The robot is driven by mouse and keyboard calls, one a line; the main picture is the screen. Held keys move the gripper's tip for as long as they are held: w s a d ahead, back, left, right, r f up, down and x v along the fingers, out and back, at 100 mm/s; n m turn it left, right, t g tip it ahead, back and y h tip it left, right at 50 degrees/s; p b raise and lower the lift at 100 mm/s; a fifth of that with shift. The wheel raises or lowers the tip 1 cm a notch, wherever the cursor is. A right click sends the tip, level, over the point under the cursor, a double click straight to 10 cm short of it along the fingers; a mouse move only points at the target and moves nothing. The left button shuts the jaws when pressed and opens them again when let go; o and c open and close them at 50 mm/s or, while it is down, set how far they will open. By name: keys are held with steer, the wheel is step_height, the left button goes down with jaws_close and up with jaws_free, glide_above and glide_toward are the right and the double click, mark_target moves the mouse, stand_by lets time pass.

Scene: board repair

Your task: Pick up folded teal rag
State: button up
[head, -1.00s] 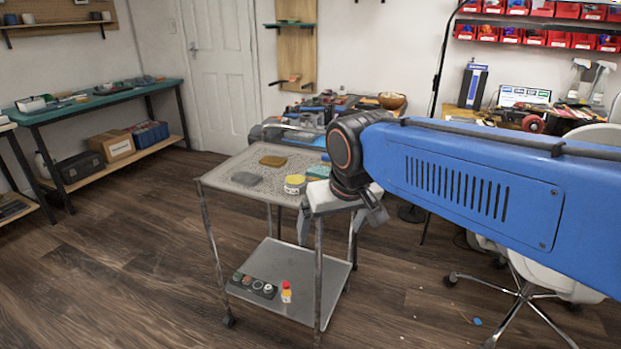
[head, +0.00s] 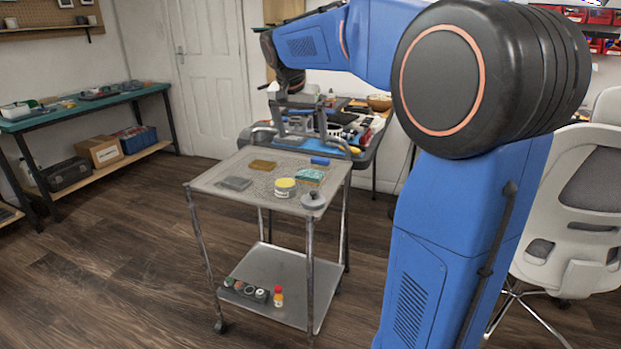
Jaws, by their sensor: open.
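The folded teal rag (head: 310,176) lies flat on the right part of the metal cart's top shelf (head: 216,176). My gripper (head: 299,136) is open and points down over the far edge of the cart, behind the rag and above it. Nothing shows between its fingers.
On the shelf around the rag are a blue block (head: 320,160), a yellow-lidded tin (head: 285,187), a grey round item (head: 313,201), a brown pad (head: 263,165) and a grey pad (head: 235,184). A cluttered bench (head: 375,135) stands behind. Floor left of the cart is clear.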

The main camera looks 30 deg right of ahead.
glide_toward(310, 173)
steer(key=x, duration=0.8)
steer(key=shift+s+f, duration=0.1)
steer(key=shift+f, duration=0.15)
steer(key=shift+c, duration=0.3)
steer(key=c, duration=1.1)
steer(key=shift+c, duration=0.2)
steer(key=shift+r, duration=0.2)
